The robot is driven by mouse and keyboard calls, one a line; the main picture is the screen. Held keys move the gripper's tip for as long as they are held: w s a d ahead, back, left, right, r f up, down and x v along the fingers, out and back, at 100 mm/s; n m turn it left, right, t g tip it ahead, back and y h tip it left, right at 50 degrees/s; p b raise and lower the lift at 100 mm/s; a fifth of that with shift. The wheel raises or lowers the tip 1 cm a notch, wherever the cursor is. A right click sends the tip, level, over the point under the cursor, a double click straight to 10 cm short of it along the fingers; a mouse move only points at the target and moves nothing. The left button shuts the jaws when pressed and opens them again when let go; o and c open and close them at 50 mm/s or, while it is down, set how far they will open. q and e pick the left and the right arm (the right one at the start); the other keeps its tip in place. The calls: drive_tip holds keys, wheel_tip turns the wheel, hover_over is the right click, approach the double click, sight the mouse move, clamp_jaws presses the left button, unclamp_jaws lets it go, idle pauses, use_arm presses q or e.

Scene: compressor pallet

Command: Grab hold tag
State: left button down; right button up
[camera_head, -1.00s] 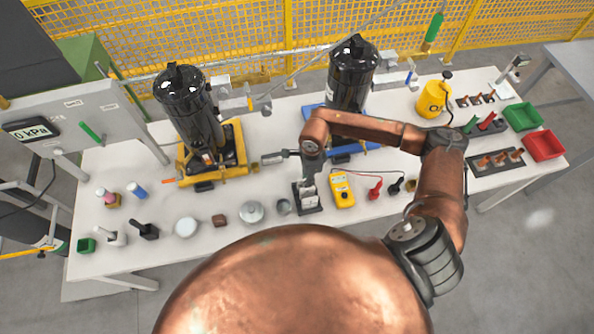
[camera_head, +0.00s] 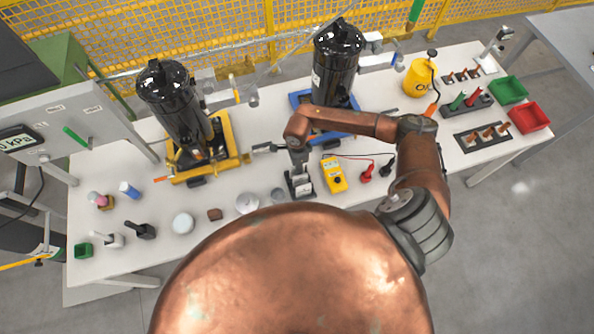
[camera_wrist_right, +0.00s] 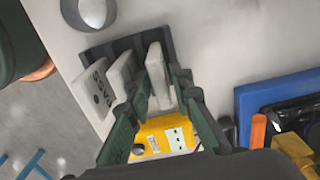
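A small black rack (camera_wrist_right: 130,45) holds several upright light-grey tags. It also shows in the head view (camera_head: 300,193). The left tag (camera_wrist_right: 93,90) carries dark lettering too small to read surely; I cannot tell which tag is the hold tag. My right gripper (camera_wrist_right: 157,88) points down at the rack, its dark fingers apart on either side of the right-hand tag (camera_wrist_right: 158,72). The middle tag (camera_wrist_right: 122,80) is close beside the left finger. I cannot tell whether the fingers touch a tag. My left gripper is not in view.
A yellow multimeter (camera_head: 333,174) lies just right of the rack, with red and black probes beyond it. A jar lid (camera_head: 247,203) sits to the left. Two black compressors (camera_head: 175,108) (camera_head: 335,66) stand behind on yellow and blue bases. Green and red bins (camera_head: 528,118) are at the far right.

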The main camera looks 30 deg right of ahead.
clamp_jaws()
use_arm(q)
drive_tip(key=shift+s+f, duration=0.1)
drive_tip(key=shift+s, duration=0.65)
use_arm(e)
drive_tip(key=shift+r, duration=0.1)
